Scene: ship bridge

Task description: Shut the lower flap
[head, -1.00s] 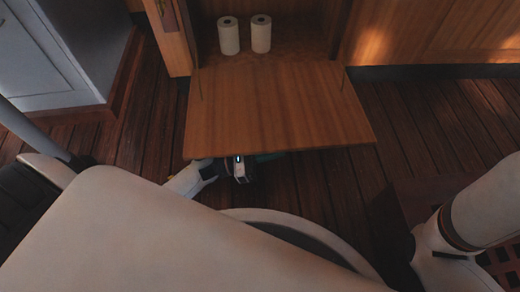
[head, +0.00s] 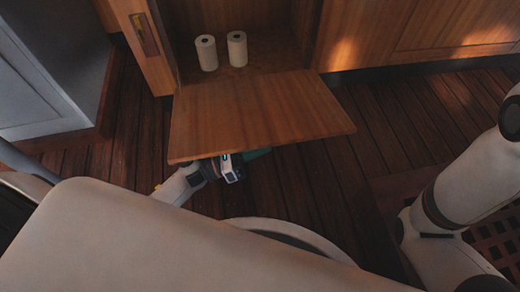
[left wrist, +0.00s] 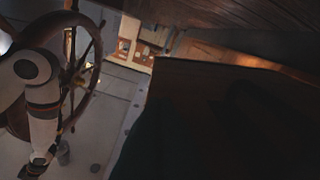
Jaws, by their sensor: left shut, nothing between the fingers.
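The lower flap (head: 262,115) is a wooden panel hinged along the bottom of an open cabinet. In the head view it stands open, sticking out toward me over the floor. My left gripper (head: 256,154) is at and partly under the flap's front edge, with its teal part showing just past the edge. It is shut and holds nothing; its tips are partly hidden by the flap, and I cannot tell whether they touch it. In the left wrist view a dark brown panel, likely the flap's underside (left wrist: 235,100), fills much of the right side. My right gripper is out of view.
Two white rolls (head: 206,53) stand inside the cabinet. An open upright door (head: 145,40) is at its left, and a pale cabinet (head: 45,75) stands further left. The plank floor right of the flap is clear. A ship's wheel (left wrist: 92,75) shows in the left wrist view.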

